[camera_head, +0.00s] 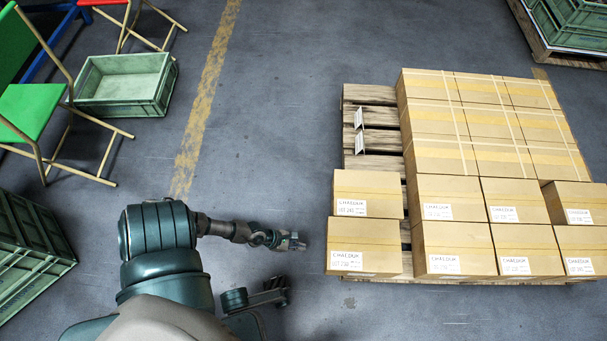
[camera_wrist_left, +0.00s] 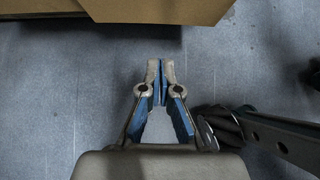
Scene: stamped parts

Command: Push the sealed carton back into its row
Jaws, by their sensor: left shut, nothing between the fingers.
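Brown cartons with white labels stand on a wooden pallet (camera_head: 372,162). The front left carton (camera_head: 363,247) stands apart from the block, with a gap showing bare pallet slats on its right. Its left side reaches past the pallet's left edge. Behind it stands another separate carton (camera_head: 366,194). My left gripper (camera_head: 300,243) is just left of the front left carton, with a small gap between them in the head view. In the left wrist view its fingers (camera_wrist_left: 161,65) are shut and empty, and a carton's brown edge (camera_wrist_left: 150,9) crosses the top.
Green crates stand at the left (camera_head: 30,255), upper left (camera_head: 122,85) and upper right (camera_head: 570,22). A green chair (camera_head: 30,108) is at the left. The grey floor between my left arm and the chair is clear.

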